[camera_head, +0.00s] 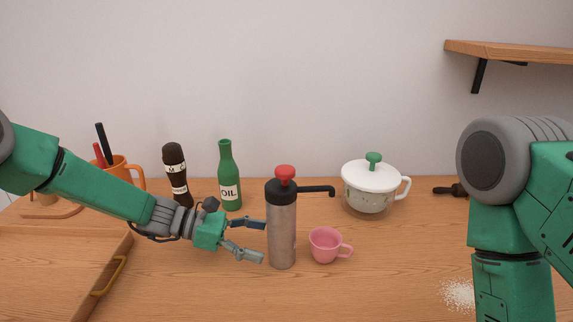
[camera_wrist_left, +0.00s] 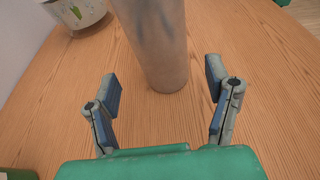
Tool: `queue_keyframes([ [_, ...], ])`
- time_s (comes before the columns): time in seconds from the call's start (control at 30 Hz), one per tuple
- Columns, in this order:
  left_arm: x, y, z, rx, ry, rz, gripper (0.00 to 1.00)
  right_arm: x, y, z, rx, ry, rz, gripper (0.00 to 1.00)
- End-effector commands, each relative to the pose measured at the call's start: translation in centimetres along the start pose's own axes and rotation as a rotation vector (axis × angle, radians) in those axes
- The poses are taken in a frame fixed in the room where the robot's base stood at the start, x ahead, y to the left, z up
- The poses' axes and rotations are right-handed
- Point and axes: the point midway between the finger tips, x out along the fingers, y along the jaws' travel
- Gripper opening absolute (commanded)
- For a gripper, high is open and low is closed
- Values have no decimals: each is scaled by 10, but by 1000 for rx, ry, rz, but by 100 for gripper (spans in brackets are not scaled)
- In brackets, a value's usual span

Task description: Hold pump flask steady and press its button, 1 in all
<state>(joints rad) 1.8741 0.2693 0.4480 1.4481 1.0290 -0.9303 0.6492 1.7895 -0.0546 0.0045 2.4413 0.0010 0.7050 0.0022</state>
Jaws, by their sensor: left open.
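The pump flask (camera_head: 282,230) stands upright on the wooden counter, with a steel body, a black top with a spout to the right, and a red button (camera_head: 285,173) on top. My left gripper (camera_head: 262,241) is open just left of the flask's body, its fingers pointing at it. In the left wrist view the flask (camera_wrist_left: 158,45) stands ahead, between the lines of the open fingers (camera_wrist_left: 164,82) and a little beyond their tips. The flask's top is out of that view. My right arm shows at the right, but its gripper is out of view.
A pink cup (camera_head: 325,245) stands close right of the flask, under the spout. A lidded white pot (camera_head: 368,190), a green oil bottle (camera_head: 229,180) and a dark pepper mill (camera_head: 175,170) stand behind. A wooden tray (camera_head: 112,262) lies left. White grains (camera_head: 458,294) lie right.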

Motion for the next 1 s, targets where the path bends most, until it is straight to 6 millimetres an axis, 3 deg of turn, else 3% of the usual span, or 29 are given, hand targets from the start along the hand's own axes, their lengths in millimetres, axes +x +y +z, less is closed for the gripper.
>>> queue_keyframes([
  [0.5,72,0,-3,-1,-1,-2,72,27,0,1,0,0,0,40],
  [0.7,84,0,-2,-2,0,-1,72,31,0,2,0,0,0,40],
  [1.0,86,0,-1,-1,0,-1,72,31,0,1,0,0,0,40],
])
